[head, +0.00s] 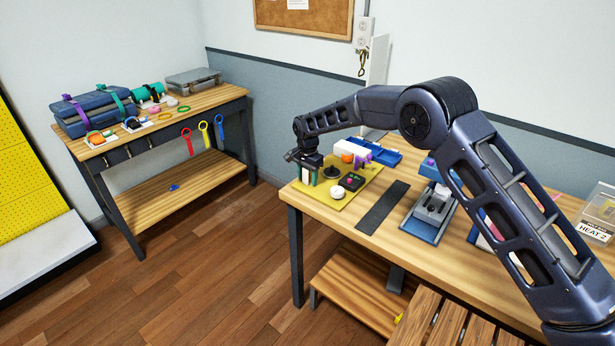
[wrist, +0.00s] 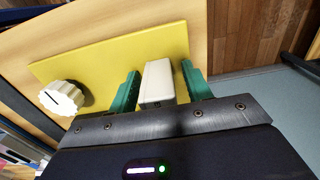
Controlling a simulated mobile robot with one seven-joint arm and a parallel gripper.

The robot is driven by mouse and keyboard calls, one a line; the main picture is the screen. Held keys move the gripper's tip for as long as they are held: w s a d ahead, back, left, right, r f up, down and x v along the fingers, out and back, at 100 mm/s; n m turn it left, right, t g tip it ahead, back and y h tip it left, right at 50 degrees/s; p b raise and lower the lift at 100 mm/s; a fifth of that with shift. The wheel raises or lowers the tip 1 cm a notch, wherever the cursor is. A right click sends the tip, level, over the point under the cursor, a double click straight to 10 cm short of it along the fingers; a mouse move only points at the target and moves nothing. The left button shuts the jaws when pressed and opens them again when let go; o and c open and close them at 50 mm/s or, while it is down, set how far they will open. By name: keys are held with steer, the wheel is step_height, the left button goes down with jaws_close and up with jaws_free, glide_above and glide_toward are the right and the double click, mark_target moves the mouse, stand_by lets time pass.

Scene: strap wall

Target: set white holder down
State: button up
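The white holder (wrist: 159,82) is a pale upright block between the two green fingers of my gripper (wrist: 162,88) in the wrist view. A gap shows between it and the right finger, and a thinner one on the left. The yellow mat (wrist: 108,68) lies behind it. In the head view my gripper (head: 308,174) is low over the left end of the yellow mat (head: 343,199), at the table's left corner. The holder (head: 305,175) shows only as a small pale patch there. Its contact with the mat is hidden.
A white knob (head: 337,192), a dark cone-shaped piece (head: 331,171) and a black button box (head: 351,182) are close by on the mat. A blue tray (head: 384,156) lies behind, a black strip (head: 383,207) to the right. The mat's front left part is clear, near the table edge.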

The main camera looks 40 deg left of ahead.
step_height(320, 180, up, 12)
steer(key=shift+r, duration=0.1)
stand_by(0.7)
